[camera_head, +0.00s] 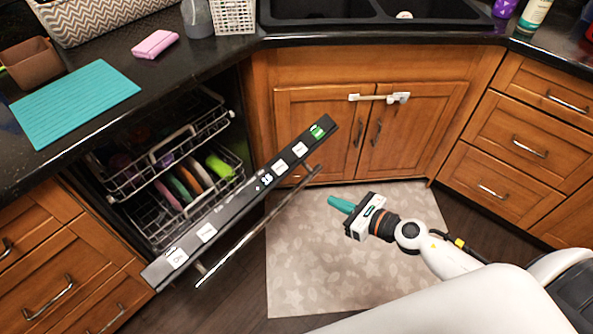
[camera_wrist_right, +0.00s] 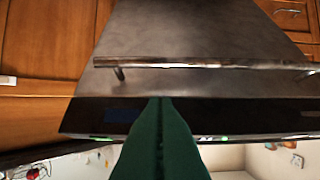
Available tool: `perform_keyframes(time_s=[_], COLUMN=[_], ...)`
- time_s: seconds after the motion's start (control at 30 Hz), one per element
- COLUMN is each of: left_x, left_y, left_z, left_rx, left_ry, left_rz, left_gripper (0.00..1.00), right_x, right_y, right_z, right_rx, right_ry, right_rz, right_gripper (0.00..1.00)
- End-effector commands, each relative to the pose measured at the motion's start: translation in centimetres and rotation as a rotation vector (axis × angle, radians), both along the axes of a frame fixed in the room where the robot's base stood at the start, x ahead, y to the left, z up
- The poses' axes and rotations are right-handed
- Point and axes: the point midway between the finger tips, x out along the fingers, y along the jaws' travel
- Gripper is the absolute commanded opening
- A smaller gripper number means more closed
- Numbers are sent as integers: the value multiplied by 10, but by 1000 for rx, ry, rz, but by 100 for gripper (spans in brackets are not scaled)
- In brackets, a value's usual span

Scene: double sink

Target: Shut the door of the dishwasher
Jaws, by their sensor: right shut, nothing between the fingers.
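The dishwasher door (camera_head: 238,202) is partly open and tilted out from the counter, with its dark control strip along the top edge. Its bar handle (camera_head: 262,226) faces the room and also crosses the right wrist view (camera_wrist_right: 200,64). Behind the door, the dishwasher racks (camera_head: 185,165) hold several colorful dishes. My right gripper (camera_head: 341,204) has teal fingers, shut and empty, over the floor mat to the right of the door, apart from it. In the right wrist view the shut fingers (camera_wrist_right: 161,135) point at the door's outer face near the control strip. My left gripper is out of view.
A patterned mat (camera_head: 310,270) covers the floor before the sink cabinet (camera_head: 365,130), whose doors carry a white latch (camera_head: 378,97). Drawers (camera_head: 520,150) stand at the right. A teal board (camera_head: 75,105) and pink sponge (camera_head: 155,44) lie on the counter.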

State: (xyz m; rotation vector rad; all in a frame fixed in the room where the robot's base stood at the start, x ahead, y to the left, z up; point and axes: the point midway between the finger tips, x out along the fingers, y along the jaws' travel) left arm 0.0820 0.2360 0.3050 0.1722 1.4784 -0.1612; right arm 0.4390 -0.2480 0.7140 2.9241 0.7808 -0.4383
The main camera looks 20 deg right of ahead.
Motion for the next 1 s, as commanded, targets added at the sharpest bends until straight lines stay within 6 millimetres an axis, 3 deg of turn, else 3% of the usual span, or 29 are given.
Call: perform_keyframes(time_s=[0.43, 0.5, 0.7, 1.0], left_x=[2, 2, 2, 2], left_y=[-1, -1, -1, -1], left_z=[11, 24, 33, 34], left_rx=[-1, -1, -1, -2], left_ry=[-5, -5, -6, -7], left_rz=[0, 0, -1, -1], left_gripper=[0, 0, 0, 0], right_x=[76, 85, 101, 105], right_y=[45, 50, 60, 62], right_z=[-25, -14, -8, -7], right_rx=[9, 7, 7, 6], right_ry=[-1, -1, 3, 2], right_rz=[0, 0, 0, 1], right_gripper=[0, 0, 0, 0])
